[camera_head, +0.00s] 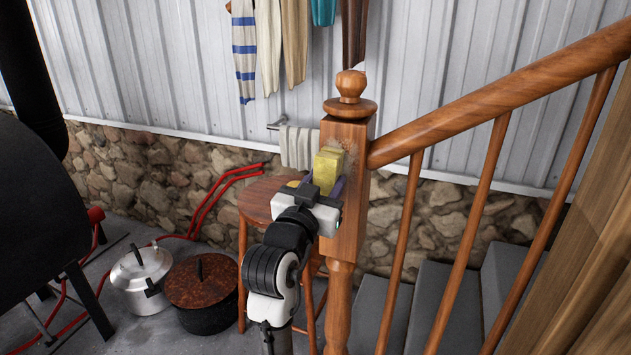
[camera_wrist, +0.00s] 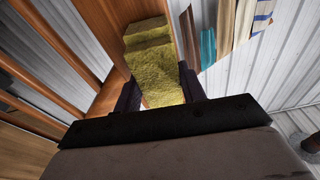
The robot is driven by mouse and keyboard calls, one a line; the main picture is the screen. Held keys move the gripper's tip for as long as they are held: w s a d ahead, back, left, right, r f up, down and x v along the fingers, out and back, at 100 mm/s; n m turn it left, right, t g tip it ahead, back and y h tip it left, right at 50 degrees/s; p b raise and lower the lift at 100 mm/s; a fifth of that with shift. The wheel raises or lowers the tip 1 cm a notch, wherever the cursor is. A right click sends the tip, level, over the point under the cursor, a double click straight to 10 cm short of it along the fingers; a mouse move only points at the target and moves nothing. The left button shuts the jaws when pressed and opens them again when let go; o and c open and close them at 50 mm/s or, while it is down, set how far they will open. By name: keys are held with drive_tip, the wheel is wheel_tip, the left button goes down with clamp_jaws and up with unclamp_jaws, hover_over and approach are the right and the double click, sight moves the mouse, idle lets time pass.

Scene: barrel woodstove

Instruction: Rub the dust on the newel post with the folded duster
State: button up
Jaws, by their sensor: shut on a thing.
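The wooden newel post (camera_head: 342,240) stands upright at the foot of the stair rail, with a turned ball finial on its cap. My gripper (camera_head: 324,182) is at the upper square block of the post. It is shut on the folded yellow duster (camera_head: 328,165), which sticks out beyond the fingertips against or very near the post's face. In the wrist view the folded duster (camera_wrist: 154,65) lies between the dark fingers, in front of the post's wood (camera_wrist: 186,45). The duster and gripper hide part of the block.
The handrail (camera_head: 500,95) and balusters run up to the right over grey steps (camera_head: 430,300). A round wooden stool (camera_head: 262,200) stands left behind the post. A silver pot (camera_head: 141,278), a rusty-lidded pot (camera_head: 201,290) and the black stove (camera_head: 40,210) are at left.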

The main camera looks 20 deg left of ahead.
sight(314, 165)
drive_tip(key=shift+d+p, duration=0.35)
drive_tip(key=shift+d, duration=2.4)
drive_tip(key=shift+r+p, duration=0.85)
drive_tip(key=shift+r, duration=0.2)
drive_tip(key=shift+w+a+b, duration=0.15)
drive_tip(key=shift+a+b, duration=0.45)
drive_tip(key=shift+a, duration=3.2)
drive_tip(key=shift+r+p, duration=0.8)
drive_tip(key=shift+r, duration=0.2)
drive_tip(key=shift+d+f+p, duration=0.1)
drive_tip(key=shift+d+p, duration=0.2)
drive_tip(key=shift+d, duration=3.6)
drive_tip(key=shift+s, duration=0.2)
